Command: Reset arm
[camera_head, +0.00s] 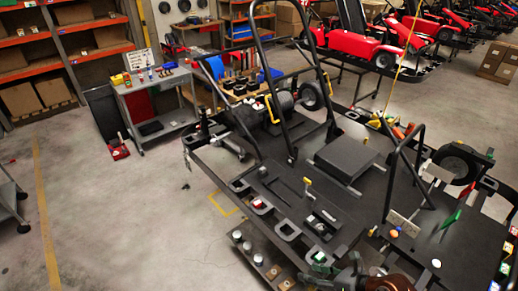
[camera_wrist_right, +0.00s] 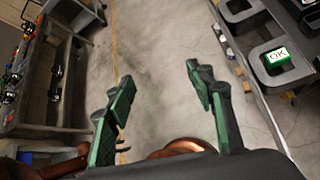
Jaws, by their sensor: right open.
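My right gripper (camera_head: 320,263) shows at the bottom of the head view, beside the near edge of the dark kart stand (camera_head: 360,208). In the right wrist view, its two green and black fingers (camera_wrist_right: 163,95) stand wide apart with nothing between them. Bare concrete floor shows behind the fingers. Copper-coloured parts of my own arm show at the bottom of both views. My left gripper is not in either view.
The stand's edge has cut-out holders; a green "OK" block (camera_wrist_right: 278,56) sits in one in the wrist view. A grey tool cart (camera_head: 160,105) stands at back left. Shelves (camera_head: 70,40) and red karts (camera_head: 365,35) line the back. The left floor is mostly clear.

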